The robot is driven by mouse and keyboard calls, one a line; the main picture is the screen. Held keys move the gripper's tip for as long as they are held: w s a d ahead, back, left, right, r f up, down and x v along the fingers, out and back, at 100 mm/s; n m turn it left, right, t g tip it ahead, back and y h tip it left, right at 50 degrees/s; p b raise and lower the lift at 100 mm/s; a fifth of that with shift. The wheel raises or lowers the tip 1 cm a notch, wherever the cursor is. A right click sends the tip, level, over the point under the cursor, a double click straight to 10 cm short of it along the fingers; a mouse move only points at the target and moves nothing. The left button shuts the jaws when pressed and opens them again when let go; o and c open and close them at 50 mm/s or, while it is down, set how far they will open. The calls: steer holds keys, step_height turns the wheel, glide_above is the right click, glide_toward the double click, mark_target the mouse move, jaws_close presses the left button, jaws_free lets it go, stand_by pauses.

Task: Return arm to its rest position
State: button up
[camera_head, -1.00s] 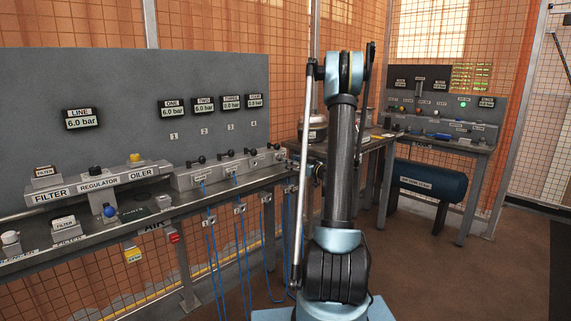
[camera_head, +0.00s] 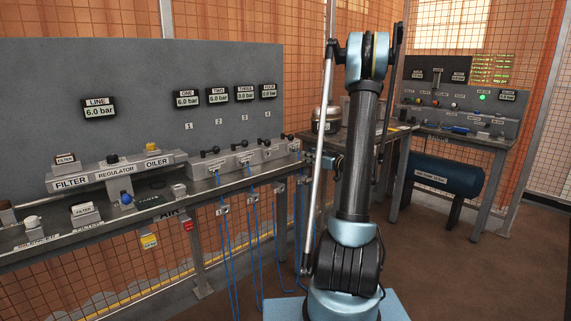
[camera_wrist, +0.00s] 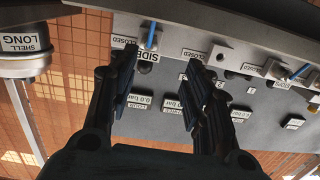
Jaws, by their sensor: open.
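My arm (camera_head: 357,160) stands upright in the head view, with its elbow near the top. My gripper (camera_wrist: 162,78) shows in the wrist view with its two dark fingers apart and nothing between them. Beyond the fingers is a grey panel (camera_wrist: 225,85) with small displays and a row of labels reading CLOSED.
A workbench (camera_head: 215,188) with valves, a regulator and blue hoses (camera_head: 254,225) runs along the left. A second bench (camera_head: 462,138) stands back right with a blue tank (camera_head: 445,175) under it. A canister labelled SHELL LONG (camera_wrist: 22,52) is close in the wrist view. Floor (camera_head: 470,270) at right is clear.

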steer(key=s+a+m+g+h, duration=0.15)
steer(key=s+a+g, duration=0.35)
steer(key=s, duration=0.6)
steer(key=s+a+m+g+h, duration=0.1)
steer(key=s+a+g+h, duration=0.15)
steer(key=s+a, duration=0.6)
steer(key=s+d+f+m+g+h, duration=0.1)
steer(key=s+d+f+h, duration=0.1)
steer(key=s, duration=0.7)
steer(key=s+d+f+m+g+h, duration=0.2)
steer(key=s+d+f, duration=0.1)
steer(key=s, duration=0.7)
steer(key=s+d+f+m+g+h, duration=0.1)
steer(key=s+d+f+h, duration=0.1)
steer(key=s+d, duration=0.3)
steer(key=s+f, duration=0.1)
steer(key=s, duration=0.3)
steer(key=shift+s+f+h, duration=0.2)
steer(key=shift+s+h, duration=0.1)
steer(key=shift+s, duration=0.05)
steer(key=shift+m, duration=0.25)
steer(key=shift+w+f, duration=0.2)
steer(key=shift+w, duration=0.3)
